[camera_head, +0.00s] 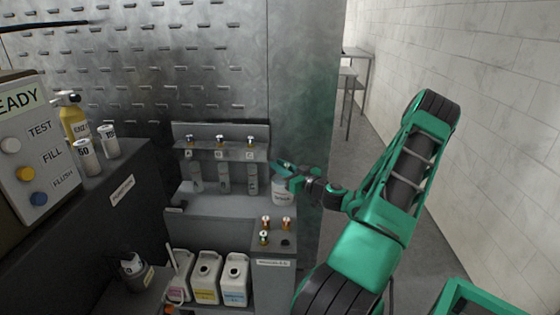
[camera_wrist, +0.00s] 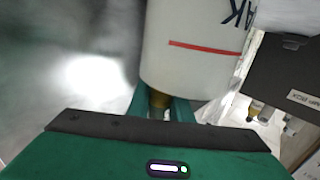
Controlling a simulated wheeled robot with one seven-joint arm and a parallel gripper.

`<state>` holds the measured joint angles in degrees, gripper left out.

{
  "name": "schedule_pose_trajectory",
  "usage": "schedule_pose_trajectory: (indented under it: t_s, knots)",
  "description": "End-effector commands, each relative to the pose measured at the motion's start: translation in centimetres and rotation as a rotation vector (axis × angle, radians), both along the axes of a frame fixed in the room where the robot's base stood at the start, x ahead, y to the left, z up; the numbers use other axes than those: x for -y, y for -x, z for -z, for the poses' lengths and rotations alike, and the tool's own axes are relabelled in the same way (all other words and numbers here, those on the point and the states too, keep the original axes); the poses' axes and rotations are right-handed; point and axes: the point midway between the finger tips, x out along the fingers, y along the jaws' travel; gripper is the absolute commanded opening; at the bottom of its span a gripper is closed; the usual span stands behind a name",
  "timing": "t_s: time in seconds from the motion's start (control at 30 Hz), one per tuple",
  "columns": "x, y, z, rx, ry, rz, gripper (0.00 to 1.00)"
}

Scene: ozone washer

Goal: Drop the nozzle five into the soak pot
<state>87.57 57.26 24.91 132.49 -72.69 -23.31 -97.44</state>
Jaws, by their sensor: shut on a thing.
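The soak pot (camera_head: 283,192) is a whitish cylinder with dark lettering on the right end of the grey shelf. It fills the top middle of the wrist view (camera_wrist: 195,65), where a red line and the letters "AK" show. My gripper (camera_head: 284,170) is at the pot's top in the head view. In the wrist view my gripper (camera_wrist: 160,108) is shut on a small brass piece (camera_wrist: 158,99), likely nozzle five, mostly hidden between the green fingers and the pot. I cannot tell whether it is over the pot's opening or touching the pot.
Several brass-topped nozzles (camera_head: 265,222) stand on a labelled block (camera_head: 273,250) below the shelf, with an empty hole beside them. A rack (camera_head: 221,150) holds tubes marked with letters at the back. White jugs (camera_head: 206,273) stand lower left; a control panel (camera_head: 35,150) is far left.

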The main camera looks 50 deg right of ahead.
Motion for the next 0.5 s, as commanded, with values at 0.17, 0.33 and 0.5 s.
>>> schedule_pose_trajectory:
  t_s: [0.17,0.33,0.5]
  knots:
    - [-0.14,-0.07,1.08,0.000,-0.001,-0.002,0.00]
    - [-0.17,-0.07,1.32,0.000,0.001,-0.002,0.00]
    - [-0.16,-0.06,1.30,0.000,0.001,-0.002,0.00]
